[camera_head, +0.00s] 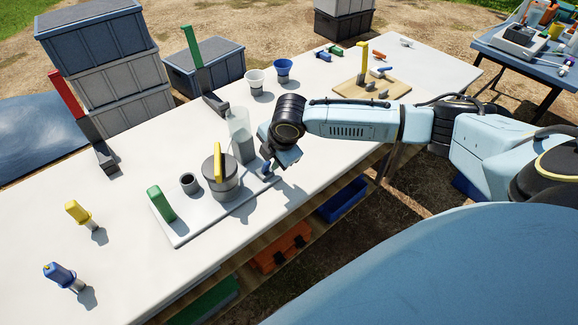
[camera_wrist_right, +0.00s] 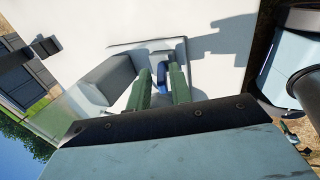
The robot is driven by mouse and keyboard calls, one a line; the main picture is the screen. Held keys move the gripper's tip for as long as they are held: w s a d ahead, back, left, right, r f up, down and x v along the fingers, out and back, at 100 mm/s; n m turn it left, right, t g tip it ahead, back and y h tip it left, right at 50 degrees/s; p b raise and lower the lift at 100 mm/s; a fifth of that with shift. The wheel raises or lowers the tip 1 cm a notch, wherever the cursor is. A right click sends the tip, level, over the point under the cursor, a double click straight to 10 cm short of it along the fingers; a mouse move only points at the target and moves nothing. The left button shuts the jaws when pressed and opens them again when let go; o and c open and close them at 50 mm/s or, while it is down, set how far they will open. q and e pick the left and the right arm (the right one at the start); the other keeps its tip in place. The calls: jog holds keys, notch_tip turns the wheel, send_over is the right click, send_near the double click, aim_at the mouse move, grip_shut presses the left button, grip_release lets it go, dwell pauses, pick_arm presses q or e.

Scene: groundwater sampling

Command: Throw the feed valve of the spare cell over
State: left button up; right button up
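My right gripper (camera_head: 274,166) reaches down at the right end of a pale tray (camera_head: 184,232) on the white table. In the wrist view, its green fingers (camera_wrist_right: 160,76) stand apart, with a narrow blue part (camera_wrist_right: 161,72) in the gap; I cannot see them pressing on it. The fingers and wrist hide most of that part, so I cannot tell how any valve lever lies. Beside the gripper stand a grey block (camera_head: 243,149) and a clear cylinder (camera_head: 238,122). No label shows which cell is the spare. My left gripper is not in view.
The tray also bears a round grey pot (camera_head: 222,188) with a yellow handle, a green block (camera_head: 161,204) and a grey cup (camera_head: 189,183).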

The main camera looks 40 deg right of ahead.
grip_shut()
jog(key=shift+w+r+g+p, duration=0.2)
jog(key=shift+w+g+p, duration=0.05)
jog(key=shift+w+p, duration=0.25)
jog(key=shift+w+r+g+p, duration=0.15)
jog(key=shift+w+g+p, duration=0.1)
jog(key=shift+w+p, duration=0.2)
jog(key=shift+w+a+g, duration=0.15)
jog(key=shift+w+g, duration=0.15)
jog(key=shift+f, duration=0.1)
jog(key=shift+w+g, duration=0.6)
jog(key=shift+w, duration=0.1)
jog(key=shift+w, duration=0.1)
